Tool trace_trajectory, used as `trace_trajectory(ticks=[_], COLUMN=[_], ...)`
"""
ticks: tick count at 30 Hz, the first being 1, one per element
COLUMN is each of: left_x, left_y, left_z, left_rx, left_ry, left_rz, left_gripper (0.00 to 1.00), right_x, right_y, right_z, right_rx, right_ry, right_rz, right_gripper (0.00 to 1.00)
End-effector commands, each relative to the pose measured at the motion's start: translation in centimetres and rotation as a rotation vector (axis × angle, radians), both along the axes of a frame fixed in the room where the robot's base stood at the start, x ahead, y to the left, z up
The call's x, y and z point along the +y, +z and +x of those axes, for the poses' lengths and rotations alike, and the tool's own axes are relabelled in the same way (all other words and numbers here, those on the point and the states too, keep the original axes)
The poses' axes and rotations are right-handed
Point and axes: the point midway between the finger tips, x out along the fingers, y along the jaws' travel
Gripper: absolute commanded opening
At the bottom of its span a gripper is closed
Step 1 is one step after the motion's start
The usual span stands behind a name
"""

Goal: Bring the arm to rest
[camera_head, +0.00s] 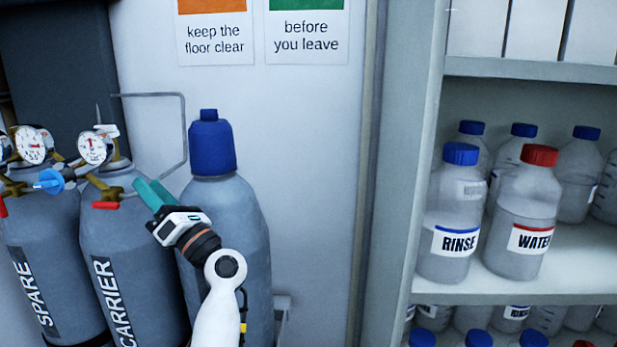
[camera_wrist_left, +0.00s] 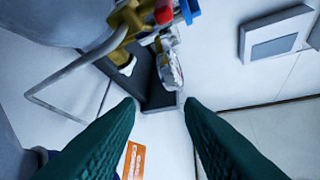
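My left gripper (camera_head: 150,188) has teal fingers and reaches up in front of the gas cylinders, between the CARRIER cylinder (camera_head: 125,255) and the blue-capped cylinder (camera_head: 232,225). In the left wrist view the two fingers of the left gripper (camera_wrist_left: 158,106) stand apart with nothing between them. A brass regulator (camera_wrist_left: 128,22) with a red part, a blue part and a gauge (camera_wrist_left: 172,72) shows beyond the fingertips there. My right gripper is in neither view.
The SPARE cylinder (camera_head: 45,260) stands at the far left. A bent metal bar (camera_head: 184,120) sticks out behind the cylinders. On the right, a shelf (camera_head: 560,285) holds RINSE (camera_head: 447,215) and WATER (camera_head: 525,200) bottles.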

Motion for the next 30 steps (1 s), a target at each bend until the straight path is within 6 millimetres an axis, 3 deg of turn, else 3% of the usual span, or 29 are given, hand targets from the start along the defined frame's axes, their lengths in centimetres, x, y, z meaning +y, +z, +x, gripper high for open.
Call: trace_trajectory(ticks=[5, 8, 11, 15, 18, 21, 24, 30], left_x=[-5.1, -8.5, -11.2, -13.5, -13.8, -13.1, -12.1, -10.1], left_y=[-4.9, -9.6, -15.4, -24.3, -30.5, -35.2, -38.2, -41.3], left_z=[-0.4, -1.2, -2.9, -7.2, -11.7, -16.7, -20.9, -27.5], left_rx=[0.327, 0.533, 0.740, 1.037, 1.247, 1.433, 1.571, 1.768], left_ry=[-0.116, -0.188, -0.266, -0.396, -0.505, -0.618, -0.716, -0.880], left_rz=[0.541, 0.836, 1.107, 1.462, 1.693, 1.881, 2.008, 2.169], left_gripper=[0.35, 0.35, 0.35, 0.35, 0.35, 0.35, 0.35, 0.35], right_x=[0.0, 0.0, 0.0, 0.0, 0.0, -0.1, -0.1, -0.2], right_y=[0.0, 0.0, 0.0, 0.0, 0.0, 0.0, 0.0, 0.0], right_z=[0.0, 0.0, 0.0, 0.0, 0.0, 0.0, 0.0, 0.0], right_rx=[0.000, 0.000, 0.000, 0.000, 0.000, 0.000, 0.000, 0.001], right_ry=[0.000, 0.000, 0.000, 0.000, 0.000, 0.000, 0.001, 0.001], right_rz=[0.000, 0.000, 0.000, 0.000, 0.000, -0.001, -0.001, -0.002], right_gripper=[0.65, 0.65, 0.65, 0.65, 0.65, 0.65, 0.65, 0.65])
